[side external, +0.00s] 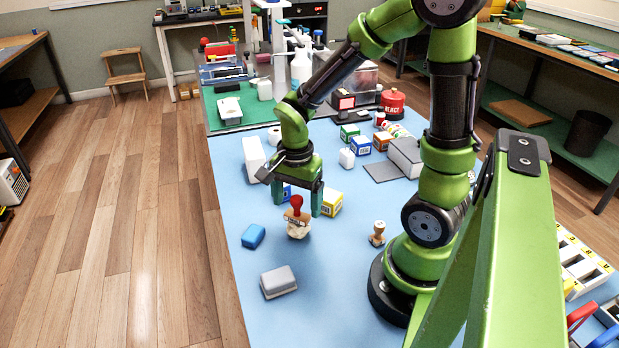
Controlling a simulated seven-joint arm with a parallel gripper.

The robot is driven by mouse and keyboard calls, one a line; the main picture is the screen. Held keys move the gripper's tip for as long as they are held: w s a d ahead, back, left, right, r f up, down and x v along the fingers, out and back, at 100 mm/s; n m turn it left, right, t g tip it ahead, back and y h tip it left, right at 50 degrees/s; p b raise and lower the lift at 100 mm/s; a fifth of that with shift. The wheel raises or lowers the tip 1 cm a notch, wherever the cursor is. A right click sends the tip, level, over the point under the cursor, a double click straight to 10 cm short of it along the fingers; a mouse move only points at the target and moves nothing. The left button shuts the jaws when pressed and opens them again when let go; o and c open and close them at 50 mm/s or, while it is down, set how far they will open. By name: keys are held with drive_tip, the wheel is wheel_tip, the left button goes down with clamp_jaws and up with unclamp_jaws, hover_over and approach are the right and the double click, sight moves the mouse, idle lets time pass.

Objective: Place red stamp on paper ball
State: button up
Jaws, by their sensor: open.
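The red stamp (297,209) has a red knob handle and a light wooden base. It sits on top of the crumpled, cream paper ball (298,230) on the blue table. The stamp looks roughly upright, and its base appears to touch the ball. My gripper (297,207) is open, with one finger to the left and one to the right of the stamp's handle. The fingers look apart from the handle. The view does not show how far they are from the stamp in depth.
A blue block (253,236) and a grey box (278,282) lie left and in front. A wooden stamp (377,233) stands to the right. A yellow box (332,203) is close behind my gripper, with a white box (254,157) farther back. Clear blue table (335,290) lies in front.

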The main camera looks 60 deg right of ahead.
sight(297, 196)
wheel_tip(297, 196, up, 8)
drive_tip(key=shift+r, duration=0.6)
drive_tip(key=shift+a+r+n, duration=0.15)
drive_tip(key=shift+r+n, duration=0.15)
drive_tip(key=s+a+r+n+t+y, duration=0.2)
drive_tip(key=a+r+n+t, duration=0.4)
drive_tip(key=n, duration=0.7)
drive_tip(key=shift+s+a+r+t, duration=0.4)
drive_tip(key=shift+s+a+t, duration=0.2)
drive_tip(key=shift+s, duration=0.1)
